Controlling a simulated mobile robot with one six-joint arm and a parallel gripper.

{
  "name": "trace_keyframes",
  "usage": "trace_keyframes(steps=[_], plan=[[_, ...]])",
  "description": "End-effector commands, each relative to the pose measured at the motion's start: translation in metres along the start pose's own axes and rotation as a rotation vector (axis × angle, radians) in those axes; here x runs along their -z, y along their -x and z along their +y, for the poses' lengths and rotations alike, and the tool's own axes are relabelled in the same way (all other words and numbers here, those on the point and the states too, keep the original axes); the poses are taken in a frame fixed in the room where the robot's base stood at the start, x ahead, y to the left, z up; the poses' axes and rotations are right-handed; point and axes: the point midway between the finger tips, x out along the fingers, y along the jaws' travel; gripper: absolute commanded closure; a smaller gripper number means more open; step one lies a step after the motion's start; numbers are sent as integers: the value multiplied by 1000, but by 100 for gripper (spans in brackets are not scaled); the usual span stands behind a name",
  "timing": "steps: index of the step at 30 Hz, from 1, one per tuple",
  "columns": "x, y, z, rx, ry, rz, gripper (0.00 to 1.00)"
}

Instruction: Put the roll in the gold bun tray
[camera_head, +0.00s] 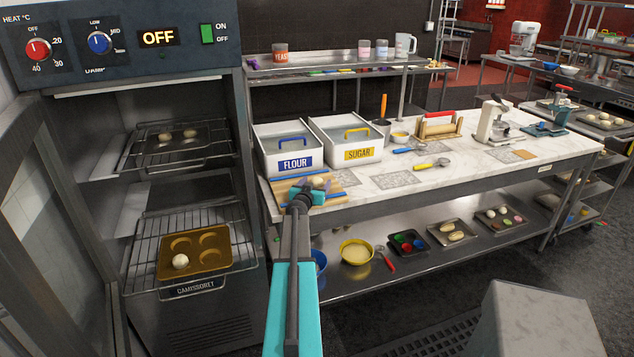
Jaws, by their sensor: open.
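The gold bun tray (215,262) rests on the lower wire rack of the open oven at left. It has several round hollows, and one pale roll (180,261) sits in its front left hollow. Another pale roll (318,182) is on a wooden board (283,187) with blue edges at the table's left end. My gripper (307,188) is open at this board, close to that roll. From this view I cannot tell whether the roll lies between the fingers or just beyond them.
A dark tray (160,148) with pale rolls is on the upper oven rack. The flour bin (285,148) and sugar bin (345,137) stand behind the board. The oven door (45,220) hangs open at left. The marble table (455,165) has bare patches.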

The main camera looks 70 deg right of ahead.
Motion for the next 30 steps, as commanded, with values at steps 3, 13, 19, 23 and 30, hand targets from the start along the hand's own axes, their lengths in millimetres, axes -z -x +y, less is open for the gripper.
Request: trace_keyframes(steps=[3, 13, 19, 23, 30], plan=[[0, 0, 0, 0, 0, 0, 31], [0, 0, 0, -1, 0, 0, 76], [1, 0, 0, -1, 0, 0, 76], [4, 0, 1, -1, -1, 1, 76], [25, 4, 1, -1, -1, 1, 76]])
